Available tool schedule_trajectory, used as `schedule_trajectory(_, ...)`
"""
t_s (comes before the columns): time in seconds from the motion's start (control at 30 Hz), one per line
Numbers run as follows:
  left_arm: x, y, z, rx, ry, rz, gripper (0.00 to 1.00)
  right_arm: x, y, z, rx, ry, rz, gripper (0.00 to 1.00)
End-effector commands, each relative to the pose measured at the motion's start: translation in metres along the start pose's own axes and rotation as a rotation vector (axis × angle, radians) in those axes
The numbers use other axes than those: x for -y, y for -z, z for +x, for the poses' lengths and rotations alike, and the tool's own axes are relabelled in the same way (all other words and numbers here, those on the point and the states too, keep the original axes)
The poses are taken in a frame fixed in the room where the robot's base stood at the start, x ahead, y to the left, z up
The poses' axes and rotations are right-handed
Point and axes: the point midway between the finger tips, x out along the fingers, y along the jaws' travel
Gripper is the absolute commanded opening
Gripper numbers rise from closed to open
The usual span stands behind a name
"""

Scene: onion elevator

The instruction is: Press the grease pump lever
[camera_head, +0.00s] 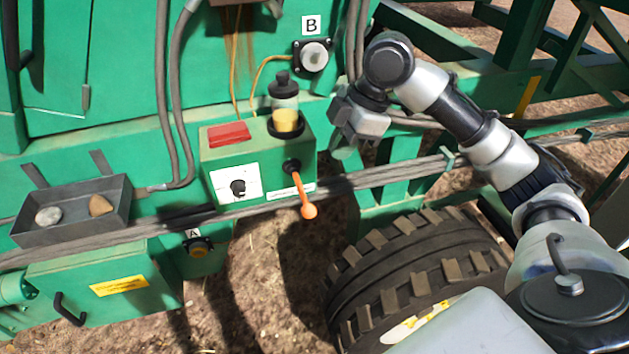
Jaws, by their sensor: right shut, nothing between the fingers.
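The grease pump is a green box (256,160) on the side of the green machine. A clear reservoir with yellow grease (286,118) and a dark cap stands on its top. The orange lever (303,194) sticks out of the front of the box and points down, ending in an orange knob. My right gripper (350,138) is to the right of the pump box, above and right of the lever, and apart from it. It is shut and empty, and its fingertips are hard to make out. My left gripper is not in view.
A grey tray (72,222) with two stones is at the left. A round fitting labelled B (314,56) is above the pump, and one labelled A (199,247) below left. A big tyre (415,270) is at lower right.

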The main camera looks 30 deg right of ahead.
Motion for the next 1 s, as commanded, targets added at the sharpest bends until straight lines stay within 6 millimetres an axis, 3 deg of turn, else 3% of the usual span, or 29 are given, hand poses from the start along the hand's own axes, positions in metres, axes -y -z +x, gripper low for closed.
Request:
schedule_trajectory(0.47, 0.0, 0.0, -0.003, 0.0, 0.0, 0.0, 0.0, -0.001, 0.001, 0.005, 0.0, 0.01, 0.0, 0.0)
schedule_trajectory(0.67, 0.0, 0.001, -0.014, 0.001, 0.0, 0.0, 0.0, 0.0, 0.002, 0.036, 0.0, 0.014, 0.0, 0.0)
schedule_trajectory(1.0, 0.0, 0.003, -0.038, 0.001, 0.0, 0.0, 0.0, 0.0, 0.001, 0.105, -0.001, 0.013, 0.003, 0.0)
